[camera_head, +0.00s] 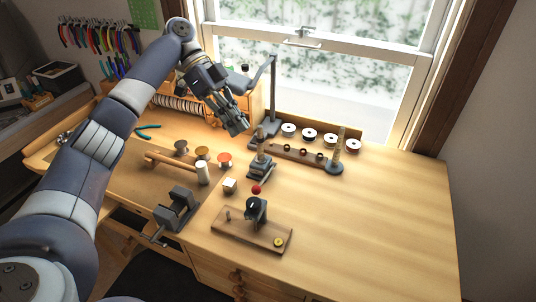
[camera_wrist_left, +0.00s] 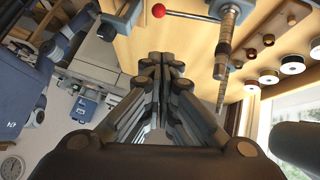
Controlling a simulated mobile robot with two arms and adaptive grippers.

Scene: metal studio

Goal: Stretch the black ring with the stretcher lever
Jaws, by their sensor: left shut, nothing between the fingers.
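The stretcher (camera_head: 261,168) stands on the bench, with a tapered upright mandrel (camera_head: 260,141). Its lever ends in a red ball (camera_head: 256,189) at the front. In the left wrist view the mandrel (camera_wrist_left: 223,55) shows at the upper right and the red ball (camera_wrist_left: 158,11) at the top, on a thin rod. A dark band shows around the mandrel; I cannot tell whether it is the black ring. My left gripper (camera_head: 240,131) is shut and empty, above the bench and left of the mandrel, apart from it. It also shows in the left wrist view (camera_wrist_left: 162,62). My right gripper is not in view.
A wooden rail (camera_head: 300,153) with several small rings lies right of the stretcher, with spools (camera_head: 309,134) behind. A wooden post (camera_head: 338,152) on a round base is beside them. A vise (camera_head: 176,209) and a board (camera_head: 250,236) are in front. The right bench is clear.

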